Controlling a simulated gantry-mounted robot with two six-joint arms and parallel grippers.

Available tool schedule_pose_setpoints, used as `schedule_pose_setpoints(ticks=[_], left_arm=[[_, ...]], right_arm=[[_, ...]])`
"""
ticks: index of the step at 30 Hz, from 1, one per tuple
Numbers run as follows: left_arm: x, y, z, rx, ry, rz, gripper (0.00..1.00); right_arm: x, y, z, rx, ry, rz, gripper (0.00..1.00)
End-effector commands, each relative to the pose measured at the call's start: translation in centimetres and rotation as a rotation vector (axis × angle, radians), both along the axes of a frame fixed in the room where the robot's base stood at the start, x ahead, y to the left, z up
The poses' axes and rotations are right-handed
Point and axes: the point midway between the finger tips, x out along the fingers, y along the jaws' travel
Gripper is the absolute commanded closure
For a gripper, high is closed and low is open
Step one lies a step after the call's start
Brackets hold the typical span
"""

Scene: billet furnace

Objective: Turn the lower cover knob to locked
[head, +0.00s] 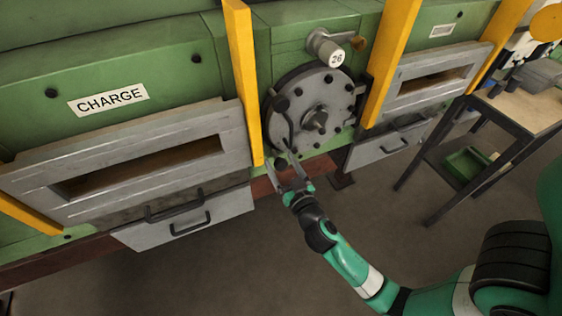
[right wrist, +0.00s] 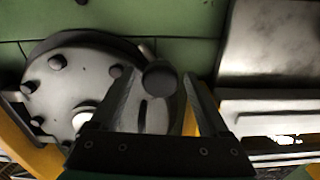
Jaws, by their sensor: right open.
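The round grey cover (head: 318,95) with several dark bolts is mounted on the green furnace front. The lower cover knob (head: 280,163) is a small dark round knob at the cover's lower left edge. My right gripper (head: 284,172) is open, with its two fingertips around or just in front of this knob. In the right wrist view the dark knob (right wrist: 160,75) shows between the tips of the open gripper (right wrist: 162,88). I cannot tell whether the fingers touch it, and its lock setting is not readable. My left gripper is not in view.
Yellow posts (head: 241,75) stand on both sides of the cover. A slotted grey door (head: 135,160) under a CHARGE label (head: 108,99) is at left. A table (head: 515,110) stands at right. The floor in front is clear.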

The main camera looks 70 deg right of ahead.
Motion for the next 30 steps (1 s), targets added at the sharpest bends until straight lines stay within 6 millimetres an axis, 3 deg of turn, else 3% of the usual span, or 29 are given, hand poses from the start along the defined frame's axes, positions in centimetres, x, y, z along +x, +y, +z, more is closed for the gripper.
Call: schedule_pose_setpoints(ticks=[9,22,30], left_arm=[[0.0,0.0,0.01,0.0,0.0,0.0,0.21],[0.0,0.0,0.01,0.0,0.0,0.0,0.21],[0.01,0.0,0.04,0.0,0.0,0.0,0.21]], right_arm=[[0.28,-0.28,-0.02,0.001,-0.001,0.0,0.23],[0.27,-0.25,0.0,0.001,-0.001,0.0,1.0],[0.28,-0.24,0.01,-0.015,0.014,0.0,1.0]])
